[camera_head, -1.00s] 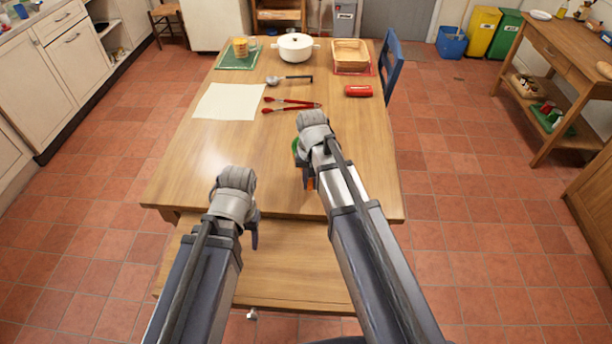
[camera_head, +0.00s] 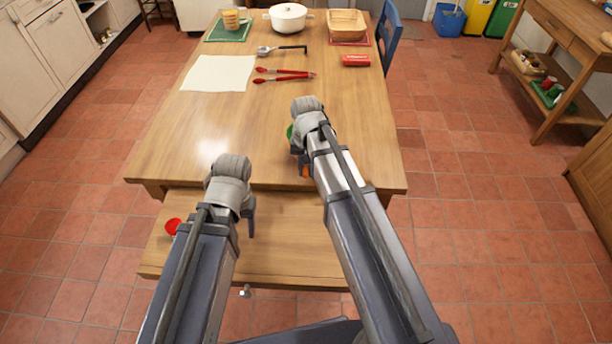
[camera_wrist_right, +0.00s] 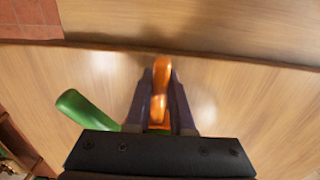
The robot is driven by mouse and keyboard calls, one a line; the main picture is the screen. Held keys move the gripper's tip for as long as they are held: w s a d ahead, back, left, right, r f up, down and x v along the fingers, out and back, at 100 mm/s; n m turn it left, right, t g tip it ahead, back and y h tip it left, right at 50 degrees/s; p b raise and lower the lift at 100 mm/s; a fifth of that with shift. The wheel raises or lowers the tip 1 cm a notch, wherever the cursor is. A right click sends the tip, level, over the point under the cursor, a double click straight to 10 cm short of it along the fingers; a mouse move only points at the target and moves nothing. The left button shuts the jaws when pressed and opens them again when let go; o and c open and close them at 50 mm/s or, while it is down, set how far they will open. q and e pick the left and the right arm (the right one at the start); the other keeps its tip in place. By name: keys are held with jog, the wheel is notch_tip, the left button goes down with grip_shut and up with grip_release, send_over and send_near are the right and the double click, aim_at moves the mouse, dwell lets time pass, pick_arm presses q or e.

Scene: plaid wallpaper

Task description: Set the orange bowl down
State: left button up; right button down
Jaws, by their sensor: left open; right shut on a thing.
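My right gripper (camera_head: 303,170) is over the near edge of the table. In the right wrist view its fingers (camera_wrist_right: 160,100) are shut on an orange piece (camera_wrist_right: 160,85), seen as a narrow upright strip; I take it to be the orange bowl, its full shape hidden. In the head view only a small orange patch (camera_head: 306,171) shows beneath the gripper. Whether it touches the table is unclear. My left gripper (camera_head: 246,218) is open and empty over the lower wooden surface (camera_head: 285,235) in front of the table.
A green object (camera_wrist_right: 85,108) lies close beside the right gripper. A small red object (camera_head: 173,226) is at the lower surface's left end. Red tongs (camera_head: 285,76), a ladle (camera_head: 280,50), paper (camera_head: 218,73), a white pot (camera_head: 288,18) and a basket (camera_head: 347,25) are farther back.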

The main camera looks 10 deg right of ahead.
pick_arm(q)
jog(key=shift+f, duration=0.45)
pick_arm(e)
jog(key=shift+f, duration=0.45)
pick_arm(q)
jog(key=shift+r, duration=0.15)
pick_arm(e)
jog(key=shift+r, duration=0.1)
jog(key=c, duration=0.8)
grip_release()
notch_tip(320, 180, up, 12)
jog(key=p, duration=1.2)
pick_arm(q)
notch_tip(320, 180, up, 12)
pick_arm(e)
jog(key=s+a+n, duration=0.2)
jog(key=s+a, duration=0.1)
jog(key=s, duration=0.2)
jog(key=s+a+n, duration=0.2)
jog(key=s, duration=0.3)
jog(key=s+a+n+h, duration=0.1)
jog(key=s+a+n, duration=0.2)
jog(key=s, duration=0.2)
jog(key=shift+s+a+r, duration=0.1)
jog(key=shift+a, duration=0.25)
